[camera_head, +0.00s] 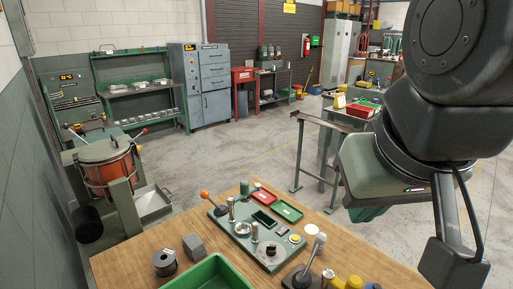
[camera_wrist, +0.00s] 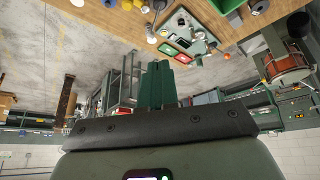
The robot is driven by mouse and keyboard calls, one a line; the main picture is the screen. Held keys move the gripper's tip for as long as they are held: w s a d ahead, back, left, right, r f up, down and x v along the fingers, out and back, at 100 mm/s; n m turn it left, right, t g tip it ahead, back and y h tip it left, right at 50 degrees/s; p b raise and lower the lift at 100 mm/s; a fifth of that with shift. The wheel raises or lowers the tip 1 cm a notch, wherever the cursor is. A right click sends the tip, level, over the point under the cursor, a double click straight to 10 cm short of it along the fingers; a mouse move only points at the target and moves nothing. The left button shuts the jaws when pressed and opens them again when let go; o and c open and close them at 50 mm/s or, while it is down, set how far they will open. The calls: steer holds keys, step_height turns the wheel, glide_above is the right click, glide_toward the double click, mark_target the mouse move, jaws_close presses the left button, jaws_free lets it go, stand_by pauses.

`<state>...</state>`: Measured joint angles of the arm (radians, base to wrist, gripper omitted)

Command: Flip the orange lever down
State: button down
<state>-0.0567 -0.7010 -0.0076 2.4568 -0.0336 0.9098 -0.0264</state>
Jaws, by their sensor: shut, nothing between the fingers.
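The orange lever (camera_head: 205,195) stands at the far left corner of a grey-green fixture board (camera_head: 243,243) on the wooden table. Its orange ball knob is raised above the board, and its rod leans up to the left. In the wrist view, which is upside down, the board (camera_wrist: 187,22) is near the top, and a small orange knob (camera_wrist: 227,57) shows beside it. My gripper (camera_head: 370,213) hangs to the right of the board, well apart from the lever. In the wrist view its green fingers (camera_wrist: 157,82) are together and empty.
A lever with a grey ball knob (camera_head: 320,239) stands at the board's right front. A green bin (camera_head: 213,272), a black spool (camera_head: 165,263) and yellow parts (camera_head: 354,283) are on the table (camera_head: 130,264). Space above the board is open.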

steer(key=w+a+r+n+g+h, duration=0.15)
steer(key=w+n, duration=0.25)
steer(key=w, duration=0.4)
steer(key=w+a+r+n, duration=0.1)
steer(key=w+a+n, duration=0.2)
steer(key=w, duration=0.4)
steer(key=w+a+f+n+h, duration=0.2)
steer(key=w+a+f+n, duration=0.2)
steer(key=w+a, duration=0.25)
steer(key=w+a+f+n+h, duration=0.1)
steer(key=w+a+f+n, duration=0.2)
steer(key=w+a, duration=0.35)
steer(key=w+a+f+n+t+h, duration=0.2)
steer(key=w+a+f+n, duration=0.45)
steer(key=a+f, duration=0.5)
steer(key=s+a+f+n+t, duration=0.2)
steer(key=a+f+n, duration=0.2)
steer(key=a+f, duration=0.3)
steer(key=s+a+f+n+t+h, duration=0.1)
steer(key=s+a+f+n+t, duration=0.1)
steer(key=a+f+n, duration=0.2)
steer(key=a+f, duration=0.3)
steer(key=f, duration=0.1)
steer(key=shift+a, duration=0.25)
steer(key=shift+t, duration=0.25)
